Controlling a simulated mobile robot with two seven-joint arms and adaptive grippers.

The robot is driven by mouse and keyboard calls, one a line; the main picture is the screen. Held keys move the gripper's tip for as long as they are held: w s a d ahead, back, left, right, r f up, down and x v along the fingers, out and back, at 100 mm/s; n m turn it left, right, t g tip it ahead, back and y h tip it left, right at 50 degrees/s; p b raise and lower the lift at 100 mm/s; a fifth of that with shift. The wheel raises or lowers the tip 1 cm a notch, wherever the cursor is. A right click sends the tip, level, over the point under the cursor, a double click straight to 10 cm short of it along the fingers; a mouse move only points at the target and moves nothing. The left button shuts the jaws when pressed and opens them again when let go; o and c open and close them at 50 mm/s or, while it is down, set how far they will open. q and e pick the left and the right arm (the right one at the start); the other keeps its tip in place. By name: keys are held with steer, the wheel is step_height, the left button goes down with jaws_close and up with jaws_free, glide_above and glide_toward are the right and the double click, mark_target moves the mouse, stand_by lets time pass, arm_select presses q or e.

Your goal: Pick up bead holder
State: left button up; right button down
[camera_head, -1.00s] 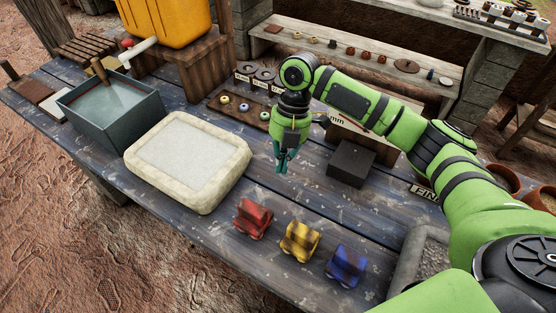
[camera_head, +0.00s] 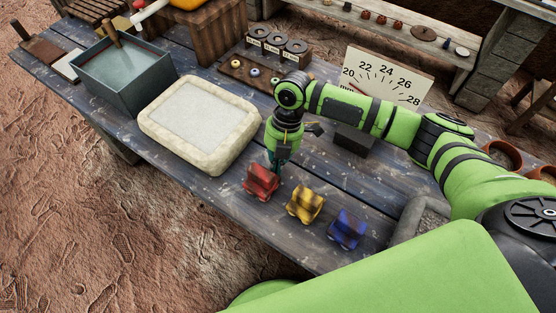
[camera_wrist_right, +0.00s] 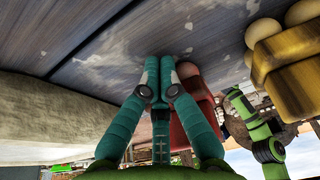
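Three small blocky holders stand in a row on the table: a red one (camera_head: 261,182), a yellow one (camera_head: 305,204) and a blue one (camera_head: 347,229). I cannot tell for sure which thing is the bead holder; a wooden board (camera_head: 236,72) with small coloured rings lies farther back. My right gripper (camera_head: 274,162) points down just behind the red holder. In the right wrist view its fingers (camera_wrist_right: 160,66) are together with nothing seen between them. The red holder (camera_wrist_right: 197,112) is beside them on the right, the yellow one (camera_wrist_right: 288,65) beyond. My left gripper is not in view.
A pale framed slab (camera_head: 200,168) lies left of the red holder. A grey basin (camera_head: 125,85) of liquid stands behind it. A dark box (camera_head: 352,140) and a numbered white board (camera_head: 388,72) are behind my right arm. Bare table lies in front of the slab.

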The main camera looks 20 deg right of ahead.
mark_target(256, 190)
steer(key=s+a+p, duration=0.1)
steer(key=a, duration=0.1)
steer(key=s+a+p, duration=0.3)
steer(key=s+a, duration=0.1)
steer(key=a, duration=0.1)
steer(key=shift+s+r+p, duration=0.15)
steer(key=shift+s+p, duration=0.1)
steer(key=shift+p, duration=0.1)
steer(key=shift+a, duration=0.1)
